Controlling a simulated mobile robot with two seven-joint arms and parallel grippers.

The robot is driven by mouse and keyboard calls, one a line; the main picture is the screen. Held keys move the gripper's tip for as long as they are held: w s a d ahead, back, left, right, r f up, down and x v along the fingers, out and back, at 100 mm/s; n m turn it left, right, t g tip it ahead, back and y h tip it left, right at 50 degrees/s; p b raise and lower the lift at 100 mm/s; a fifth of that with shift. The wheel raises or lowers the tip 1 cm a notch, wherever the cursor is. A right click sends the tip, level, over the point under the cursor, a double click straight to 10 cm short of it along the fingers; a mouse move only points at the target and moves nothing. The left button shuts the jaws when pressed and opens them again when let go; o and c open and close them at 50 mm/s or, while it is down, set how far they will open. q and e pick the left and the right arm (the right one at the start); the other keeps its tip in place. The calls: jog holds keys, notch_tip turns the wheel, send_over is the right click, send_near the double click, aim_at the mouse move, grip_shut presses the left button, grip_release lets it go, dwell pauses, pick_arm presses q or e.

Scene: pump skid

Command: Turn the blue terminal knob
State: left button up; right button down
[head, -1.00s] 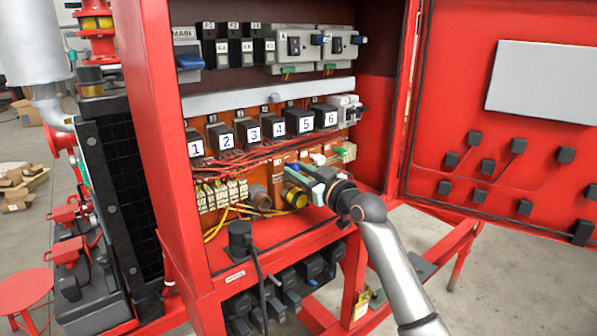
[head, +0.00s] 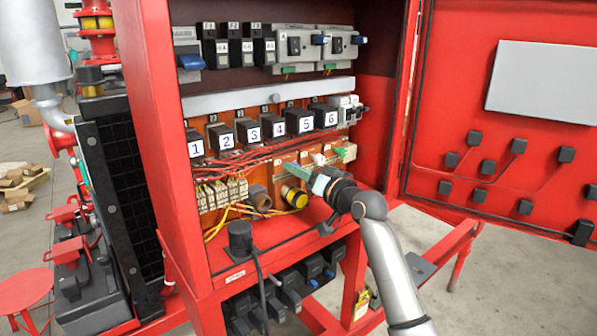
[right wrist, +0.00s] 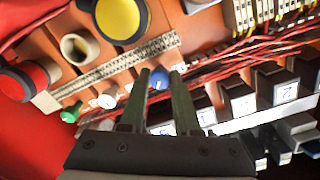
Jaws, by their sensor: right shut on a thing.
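The blue terminal knob (right wrist: 160,78) shows in the right wrist view as a small round blue cap between my fingertips. My right gripper (right wrist: 161,84) is shut on it, with one green finger on each side. In the head view my right gripper (head: 297,181) reaches into the lower right of the open red cabinet, at the orange terminal panel (head: 277,162). The knob is hidden behind the fingers in that view. My left gripper is not in view.
A yellow-and-black round fitting (head: 295,197) sits close below the gripper. A white knob (right wrist: 107,98), a green knob (right wrist: 71,113) and a red button (right wrist: 24,80) are nearby. Red wires run above. The open cabinet door (head: 503,150) stands right.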

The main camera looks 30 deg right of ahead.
jog(key=m, duration=0.5)
jog(key=shift+m, duration=2.4)
jog(key=c, duration=0.6)
grip_release()
jog(key=shift+y, duration=0.3)
jog(key=s, duration=0.4)
jog(key=s+b, duration=0.1)
jog(key=s, duration=0.3)
jog(key=s+d+b, duration=0.1)
jog(key=s, duration=0.3)
jog(key=shift+s+r, duration=0.25)
